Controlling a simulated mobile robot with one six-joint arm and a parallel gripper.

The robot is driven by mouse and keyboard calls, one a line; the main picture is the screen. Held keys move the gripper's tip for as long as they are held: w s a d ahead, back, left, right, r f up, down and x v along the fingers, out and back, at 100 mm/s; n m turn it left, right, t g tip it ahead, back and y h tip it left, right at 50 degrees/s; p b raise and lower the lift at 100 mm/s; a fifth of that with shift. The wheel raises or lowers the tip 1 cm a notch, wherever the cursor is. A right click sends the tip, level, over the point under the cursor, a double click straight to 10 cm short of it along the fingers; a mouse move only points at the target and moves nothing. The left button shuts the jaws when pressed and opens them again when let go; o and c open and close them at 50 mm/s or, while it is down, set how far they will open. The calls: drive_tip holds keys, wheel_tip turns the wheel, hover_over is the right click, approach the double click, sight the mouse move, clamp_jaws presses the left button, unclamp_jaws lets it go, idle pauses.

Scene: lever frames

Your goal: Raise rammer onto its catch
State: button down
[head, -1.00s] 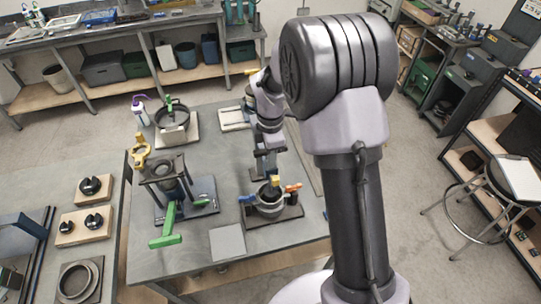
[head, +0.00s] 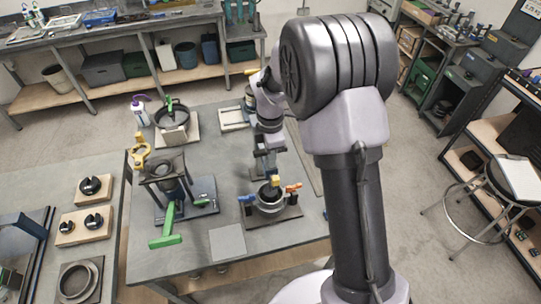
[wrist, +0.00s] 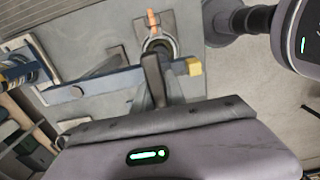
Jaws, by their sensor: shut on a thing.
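My gripper (head: 267,171) reaches down over the right-hand device on the table, a round pot (head: 270,198) on a dark base. In the wrist view, my dark gripper finger (wrist: 153,82) lies against a long blue-grey bar (wrist: 112,80) with a yellow end (wrist: 194,66). The gripper looks shut on this bar, and the yellow end sticks out to the right. The pot's ring (wrist: 160,44) and an orange handle (wrist: 153,20) show beyond it. I cannot tell which part is the rammer, because my arm and gripper hide much of the device.
A stand with a green lever (head: 169,222) and a yellow handle (head: 139,146) is left of the pot. A bare grey plate (head: 228,242) lies at the table front. A stool (head: 490,215) stands right.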

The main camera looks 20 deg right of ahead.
wheel_tip(320, 180, up, 10)
drive_tip(key=p, duration=0.7)
drive_tip(key=shift+f, duration=0.25)
drive_tip(key=shift+w+f, duration=0.1)
drive_tip(key=shift+w, duration=0.05)
drive_tip(key=c, duration=1.4)
unclamp_jaws()
drive_tip(key=shift+o, duration=0.2)
wheel_tip(320, 180, up, 17)
drive_tip(key=p, duration=0.1)
drive_tip(key=shift+r, duration=0.2)
